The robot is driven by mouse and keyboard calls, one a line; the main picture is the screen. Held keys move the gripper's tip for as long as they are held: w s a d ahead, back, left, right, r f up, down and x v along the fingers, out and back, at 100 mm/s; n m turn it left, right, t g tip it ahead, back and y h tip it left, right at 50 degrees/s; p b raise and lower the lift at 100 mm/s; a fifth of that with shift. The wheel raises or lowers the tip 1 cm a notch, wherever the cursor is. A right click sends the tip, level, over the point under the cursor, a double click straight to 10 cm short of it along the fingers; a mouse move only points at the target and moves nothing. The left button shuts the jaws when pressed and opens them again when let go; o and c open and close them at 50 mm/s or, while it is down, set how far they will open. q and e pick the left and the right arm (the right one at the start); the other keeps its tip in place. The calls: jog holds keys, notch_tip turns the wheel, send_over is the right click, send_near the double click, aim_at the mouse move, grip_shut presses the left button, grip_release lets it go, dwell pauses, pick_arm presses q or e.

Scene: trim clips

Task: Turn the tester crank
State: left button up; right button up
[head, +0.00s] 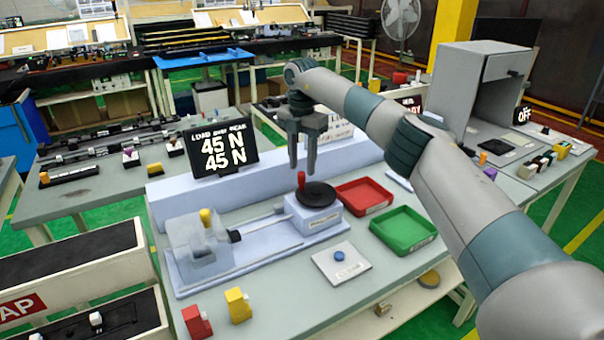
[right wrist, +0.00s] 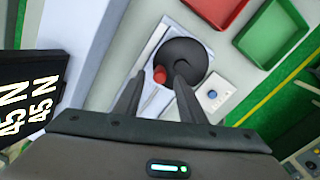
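The tester (head: 262,247) is a pale blue-grey fixture on the bench. Its crank is a black disc (head: 316,194) with an upright red handle (head: 301,180), on a block at the right end of a rod. My right gripper (head: 302,170) points down just above the handle, its fingers apart. In the right wrist view the red handle (right wrist: 159,75) shows between the spread fingertips (right wrist: 157,82), over the crank disc (right wrist: 183,64); I cannot tell whether they touch it. A clear cover with a yellow piece (head: 206,217) sits at the rod's left end. My left gripper is out of view.
A display (head: 221,148) reading 45 N twice stands behind the tester. A red tray (head: 363,195) and a green tray (head: 403,230) lie right of the crank. A plate with a blue button (head: 339,256) is in front. Red (head: 196,321) and yellow (head: 238,305) clips stand at the front edge.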

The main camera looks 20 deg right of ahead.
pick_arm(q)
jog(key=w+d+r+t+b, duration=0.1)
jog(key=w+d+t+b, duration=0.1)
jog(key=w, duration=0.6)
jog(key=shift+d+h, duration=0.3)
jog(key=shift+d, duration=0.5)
pick_arm(e)
notch_tip(320, 180, up, 14)
jog(key=shift+f, duration=0.25)
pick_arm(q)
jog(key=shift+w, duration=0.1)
pick_arm(e)
jog(key=shift+f, duration=0.1)
